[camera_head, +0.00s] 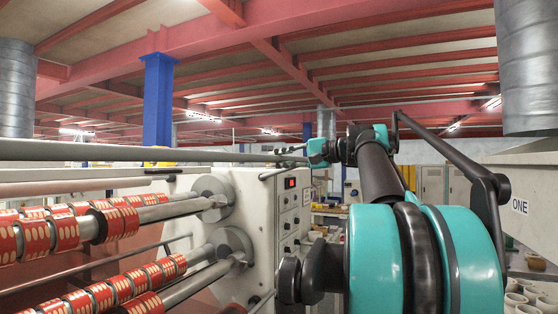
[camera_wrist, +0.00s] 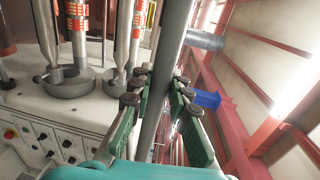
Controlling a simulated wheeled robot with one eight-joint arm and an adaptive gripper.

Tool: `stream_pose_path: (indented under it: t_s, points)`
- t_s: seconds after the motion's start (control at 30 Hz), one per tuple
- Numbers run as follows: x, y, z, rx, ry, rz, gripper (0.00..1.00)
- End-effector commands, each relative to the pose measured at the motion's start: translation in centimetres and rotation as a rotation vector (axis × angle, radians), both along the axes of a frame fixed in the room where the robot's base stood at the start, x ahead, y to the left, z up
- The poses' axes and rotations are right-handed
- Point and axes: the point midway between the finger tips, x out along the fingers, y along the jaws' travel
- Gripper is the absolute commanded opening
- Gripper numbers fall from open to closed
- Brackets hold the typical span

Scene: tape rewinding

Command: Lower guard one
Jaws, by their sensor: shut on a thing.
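The guard appears as a long grey bar (camera_head: 120,151) running level across the head view, above the rollers. My gripper (camera_head: 290,151) is at its right part, at the end of my teal and black arm. In the wrist view the bar (camera_wrist: 173,40) passes between the two green-padded fingers of my gripper (camera_wrist: 160,92). The fingers are closed around it, one on each side. The bar's far end and its mounting are not clear in either view.
Below the bar are metal rollers with red and cream tape rolls (camera_head: 65,230). The white machine panel (camera_head: 290,215) with knobs and a red display stands right of them.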

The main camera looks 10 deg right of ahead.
Motion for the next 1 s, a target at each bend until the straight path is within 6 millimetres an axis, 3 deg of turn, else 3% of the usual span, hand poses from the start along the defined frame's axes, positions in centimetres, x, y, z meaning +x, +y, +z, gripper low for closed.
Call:
stream_pose_path:
  t_s: [0.33, 0.53, 1.0]
  points:
    - [0.0, 0.0, -0.2, 0.005, -0.004, 0.0, 0.0]
    - [-0.2, -0.3, -1.3, 0.04, -0.028, -0.001, 0.0]
    - [-0.8, -1.0, -8.5, 0.265, -0.193, 0.0, 0.0]
